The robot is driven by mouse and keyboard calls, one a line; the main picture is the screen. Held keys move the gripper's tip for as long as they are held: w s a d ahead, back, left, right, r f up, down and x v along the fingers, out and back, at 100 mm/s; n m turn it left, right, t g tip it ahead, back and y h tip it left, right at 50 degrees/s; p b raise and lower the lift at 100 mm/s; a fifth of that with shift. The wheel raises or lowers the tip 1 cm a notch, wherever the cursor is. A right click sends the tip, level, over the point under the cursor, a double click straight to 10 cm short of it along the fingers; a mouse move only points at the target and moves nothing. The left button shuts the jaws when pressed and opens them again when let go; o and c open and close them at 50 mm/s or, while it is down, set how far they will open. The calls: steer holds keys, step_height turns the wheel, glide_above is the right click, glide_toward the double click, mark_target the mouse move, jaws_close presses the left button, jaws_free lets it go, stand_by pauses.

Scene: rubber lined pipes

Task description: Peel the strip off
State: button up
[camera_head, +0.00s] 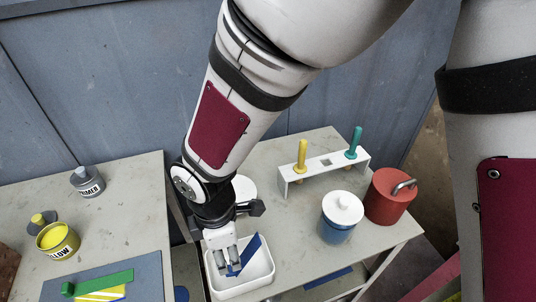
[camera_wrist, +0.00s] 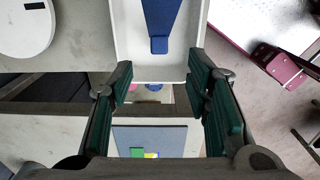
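My gripper (camera_head: 229,264) is over a white tray (camera_head: 262,284) at the front of the right table. In the wrist view its green-padded fingers (camera_wrist: 160,88) stand apart with nothing between them. A blue strip (camera_head: 250,248) lies in the tray, partly hidden by the gripper in the head view; it also shows in the wrist view (camera_wrist: 159,18), just beyond the fingertips. On the left table a grey-blue mat (camera_head: 148,276) bears a green bar (camera_head: 105,281) with a grip block, a yellow-and-white striped piece (camera_head: 100,295) and some blue at the bottom edge.
A yellow paint can (camera_head: 58,241) and a primer can (camera_head: 86,182) stand on the left table. On the right table are a white rack (camera_head: 322,172) with yellow and teal handled tools, a white-lidded blue jar (camera_head: 340,220) and a red canister (camera_head: 389,196). A gap separates the tables.

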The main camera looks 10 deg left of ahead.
steer(key=shift+r, duration=0.1)
step_height(320, 180, up, 12)
stand_by(0.5)
steer(key=w+d+r+m+t, duration=0.1)
steer(key=w+d+r+m, duration=0.1)
steer(key=d+r+m, duration=0.45)
steer(key=w+d+r+m+t, duration=0.1)
steer(key=d+m, duration=0.3)
steer(key=d, duration=0.6)
steer(key=w+d+r+m+t, duration=0.1)
steer(key=w+d+r+m, duration=0.15)
steer(key=d+m, duration=0.4)
steer(key=s+d+r+m+t, duration=0.1)
steer(key=s+d+r+m, duration=0.1)
steer(key=s+d+m, duration=0.4)
steer(key=shift+s+d+r+m+t, duration=0.15)
steer(key=shift+s+d+m+t, duration=0.4)
steer(key=shift+d, duration=2.1)
steer(key=shift+w, duration=0.3)
